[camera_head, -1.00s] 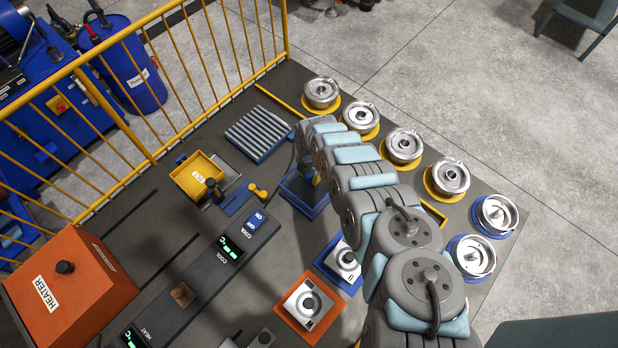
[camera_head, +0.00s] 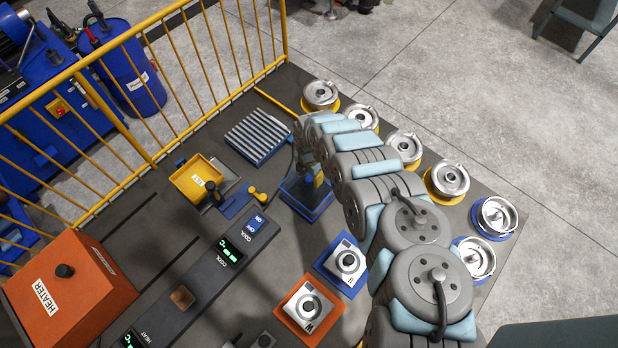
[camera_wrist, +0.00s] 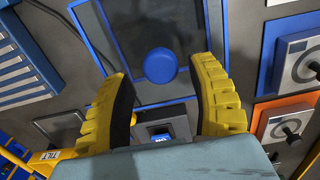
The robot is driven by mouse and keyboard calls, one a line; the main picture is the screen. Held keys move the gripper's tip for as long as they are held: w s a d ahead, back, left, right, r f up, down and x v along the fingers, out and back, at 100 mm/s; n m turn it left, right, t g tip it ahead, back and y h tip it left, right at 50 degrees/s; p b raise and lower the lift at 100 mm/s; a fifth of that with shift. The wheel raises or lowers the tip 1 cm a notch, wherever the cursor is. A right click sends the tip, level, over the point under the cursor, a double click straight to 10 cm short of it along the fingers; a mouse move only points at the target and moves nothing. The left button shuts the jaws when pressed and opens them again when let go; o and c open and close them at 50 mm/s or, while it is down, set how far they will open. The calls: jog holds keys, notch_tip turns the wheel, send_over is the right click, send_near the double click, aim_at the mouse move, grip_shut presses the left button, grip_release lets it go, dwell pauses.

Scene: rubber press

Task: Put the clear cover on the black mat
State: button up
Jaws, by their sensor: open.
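In the wrist view a round blue knob (camera_wrist: 160,65) shows between the fingertips of my gripper (camera_wrist: 161,72). My gripper is open, its yellow ribbed fingers on either side of the knob; I cannot tell if they touch it. The knob appears to belong to the clear cover (camera_wrist: 188,20), a see-through plate that is hard to make out over a dark surface. A blue frame (camera_wrist: 95,35) borders that dark surface, and it also shows in the head view (camera_head: 318,214). I cannot tell whether this dark surface is the black mat. My arm hides part of this area in the head view.
A blue slatted rack (camera_head: 258,135) and a yellow tilt tray (camera_head: 198,178) stand to the left. Metal round parts on yellow and blue bases, such as this one (camera_head: 447,180), line the right edge. Blue-based (camera_head: 343,264) and orange-based (camera_head: 308,310) blocks stand in front.

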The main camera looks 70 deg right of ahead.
jog(key=shift+d+r, duration=0.1)
jog(key=shift+r, duration=1.25)
jog(key=shift+s+r, duration=0.1)
jog(key=shift+r, duration=0.55)
notch_tip(320, 180, up, 6)
jog(key=shift+f, duration=0.1)
